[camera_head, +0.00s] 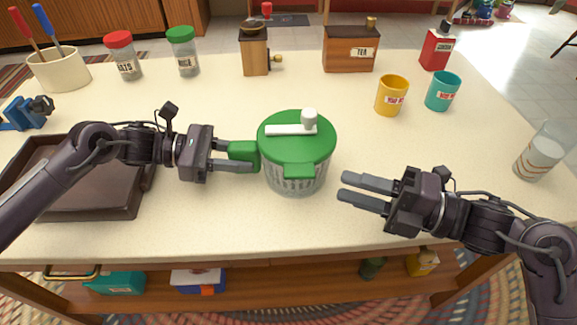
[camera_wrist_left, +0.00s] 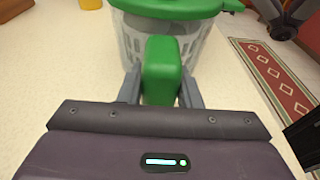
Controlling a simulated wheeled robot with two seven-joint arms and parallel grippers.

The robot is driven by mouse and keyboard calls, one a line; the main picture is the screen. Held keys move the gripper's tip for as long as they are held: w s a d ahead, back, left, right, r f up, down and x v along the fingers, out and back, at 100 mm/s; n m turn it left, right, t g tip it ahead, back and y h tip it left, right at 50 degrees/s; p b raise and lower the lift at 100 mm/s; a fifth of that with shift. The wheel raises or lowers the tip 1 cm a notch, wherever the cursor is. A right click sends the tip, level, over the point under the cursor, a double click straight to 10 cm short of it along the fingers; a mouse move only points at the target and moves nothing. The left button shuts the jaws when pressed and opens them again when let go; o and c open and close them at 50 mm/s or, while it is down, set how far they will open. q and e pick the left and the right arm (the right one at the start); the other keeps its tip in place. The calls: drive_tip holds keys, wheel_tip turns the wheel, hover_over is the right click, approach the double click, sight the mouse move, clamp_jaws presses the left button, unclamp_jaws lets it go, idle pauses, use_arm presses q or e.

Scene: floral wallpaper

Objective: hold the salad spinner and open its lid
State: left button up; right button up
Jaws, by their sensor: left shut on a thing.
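The salad spinner (camera_head: 297,175) stands upright on the table, a clear bowl with a green lid (camera_head: 297,147) that is on it. The lid has a white crank bar with a knob on top and a green tab (camera_head: 299,171) at the front. My left gripper (camera_head: 243,157) is shut on the green side handle (camera_wrist_left: 161,72) at the spinner's left. In the left wrist view the handle sits between both fingers, with the clear bowl (camera_wrist_left: 200,42) behind it. My right gripper (camera_head: 352,188) is open and empty, to the right of the spinner and apart from it.
A dark brown tray (camera_head: 90,212) lies at the left under my left arm. Jars, a coffee grinder (camera_head: 255,52), a tea box (camera_head: 350,50), a yellow cup (camera_head: 391,95) and a teal cup (camera_head: 442,91) stand behind. A glass (camera_head: 540,155) stands at the right. The table front is clear.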

sight(289, 168)
drive_tip(key=x, duration=1.1)
drive_tip(key=shift+w+a, duration=0.1)
drive_tip(key=shift+a, duration=0.05)
clamp_jaws()
